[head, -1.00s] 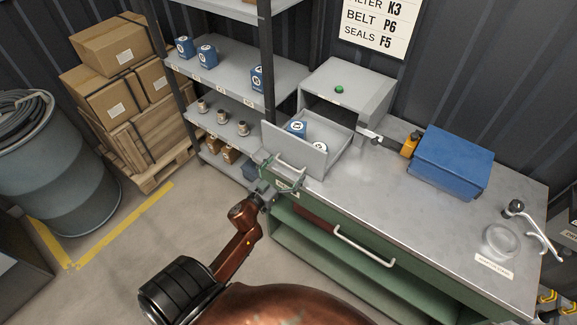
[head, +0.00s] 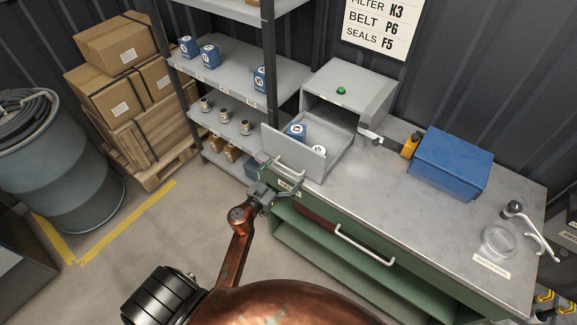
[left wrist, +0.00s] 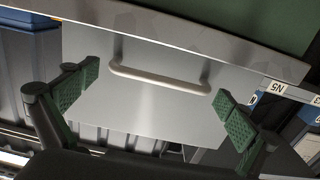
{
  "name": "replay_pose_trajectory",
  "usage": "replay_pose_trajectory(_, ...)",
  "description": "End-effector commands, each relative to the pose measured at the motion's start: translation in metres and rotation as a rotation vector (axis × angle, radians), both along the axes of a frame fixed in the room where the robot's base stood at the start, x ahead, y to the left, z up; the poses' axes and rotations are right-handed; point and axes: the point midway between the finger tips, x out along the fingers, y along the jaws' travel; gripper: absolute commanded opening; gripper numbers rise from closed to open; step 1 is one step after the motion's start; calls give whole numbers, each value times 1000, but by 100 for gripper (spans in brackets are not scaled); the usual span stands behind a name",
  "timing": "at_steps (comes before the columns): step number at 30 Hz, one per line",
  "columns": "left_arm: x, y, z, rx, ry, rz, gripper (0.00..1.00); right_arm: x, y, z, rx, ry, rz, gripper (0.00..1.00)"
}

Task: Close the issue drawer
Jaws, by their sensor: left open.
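The issue drawer (head: 294,152) is a grey drawer pulled out of a grey cabinet (head: 349,88) on the bench. A blue box (head: 297,131) and a round white-topped item (head: 319,151) lie inside it. Its pale bar handle (head: 289,170) is on the front panel. My left gripper (head: 281,182) is open just in front of the drawer front, near the handle. In the left wrist view the open fingers (left wrist: 157,103) stand either side of the drawer front, with the handle (left wrist: 158,80) between and beyond them. Whether they touch the panel I cannot tell. My right gripper is not in view.
The bench (head: 420,205) has a green base with its own handled drawer (head: 340,235) below. Shelving (head: 222,75) with boxes stands close on the left. The floor at front left is clear.

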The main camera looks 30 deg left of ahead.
Motion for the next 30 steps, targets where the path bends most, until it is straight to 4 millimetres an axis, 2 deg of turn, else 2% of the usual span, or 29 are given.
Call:
replay_pose_trajectory(6,25,-2,-1,0,-1,1,100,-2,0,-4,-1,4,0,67)
replay_pose_trajectory(17,30,-2,0,0,0,1,100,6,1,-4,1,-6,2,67)
replay_pose_trajectory(30,30,-3,0,0,0,-1,70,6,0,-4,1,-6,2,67)
